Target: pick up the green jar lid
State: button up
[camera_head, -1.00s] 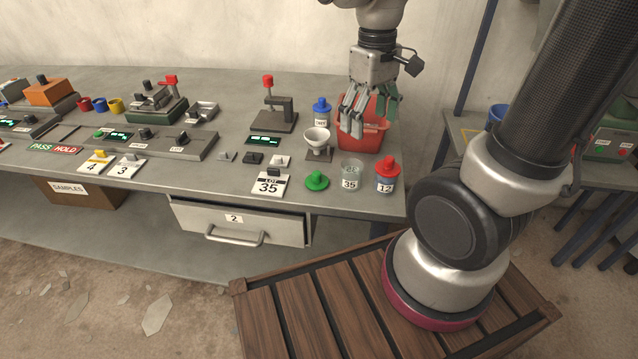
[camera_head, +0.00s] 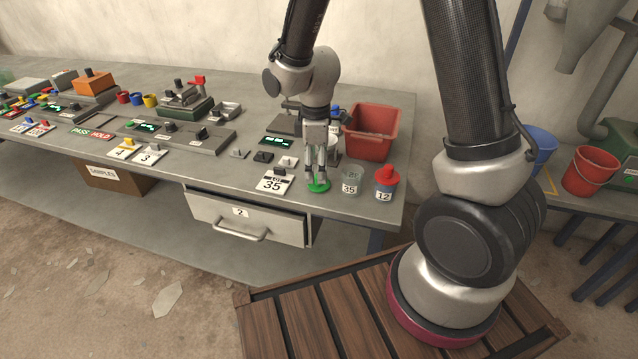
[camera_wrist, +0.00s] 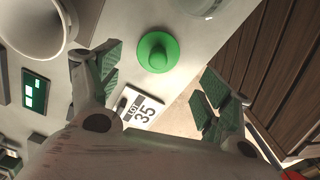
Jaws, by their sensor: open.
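The green jar lid (camera_head: 319,186) lies on the bench top near its front edge, partly hidden by my gripper in the head view. In the wrist view the lid (camera_wrist: 158,52) is a round green disc with a raised knob, and its whole top shows. My gripper (camera_head: 316,178) points down right over the lid in the head view. In the wrist view my gripper (camera_wrist: 154,82) has its green-padded fingers wide apart, with the lid ahead and between their lines. Nothing is held. Whether the fingertips touch the bench I cannot tell.
A clear jar marked 35 (camera_head: 352,180) and a red-capped jar marked 12 (camera_head: 385,184) stand just right of the lid. The LOT 35 card (camera_head: 274,182) lies to its left. A white funnel (camera_wrist: 32,28) is close by. A red bin (camera_head: 371,132) stands behind.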

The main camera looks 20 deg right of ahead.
jog(key=f, duration=0.2)
jog(key=d+f, duration=0.1)
jog(key=f, duration=0.1)
jog(key=shift+w+f, duration=0.1)
jog(key=shift+f, duration=0.25)
jog(key=shift+a, duration=0.1)
jog(key=shift+c, duration=0.3)
jog(key=c, duration=0.9)
jog(key=shift+o, duration=0.2)
jog(key=shift+r, duration=0.1)
notch_tip(320, 180, up, 13)
